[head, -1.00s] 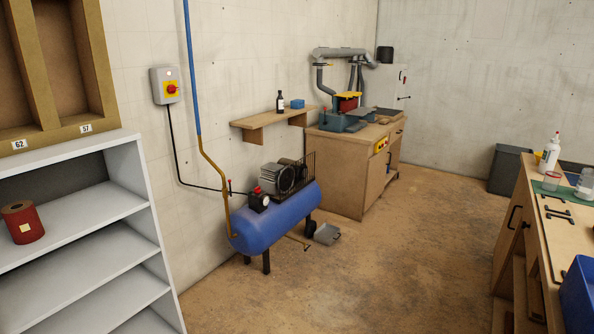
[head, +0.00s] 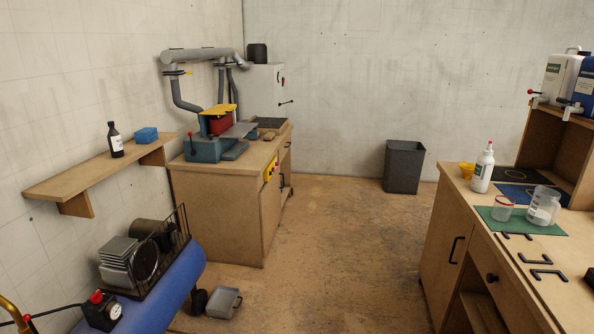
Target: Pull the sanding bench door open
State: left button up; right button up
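The sanding bench (head: 215,210) is a wooden cabinet against the left wall, with a blue-grey sanding machine (head: 208,148) on top. Its front faces right and shows at a steep angle. A dark handle (head: 282,181) shows on that front, which appears closed, though the angle hides most of the door. A yellow switch plate with red (head: 270,169) sits near the front corner. Neither of my grippers is in view.
A workbench (head: 450,235) with bottles stands at the right. A dark bin (head: 404,166) stands by the back wall. The floor between the benches is clear.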

aim_at(270, 195)
jog(key=i+j+z, duration=0.15)
jog(key=i+z, duration=0.25)
jog(key=i, duration=1.6)
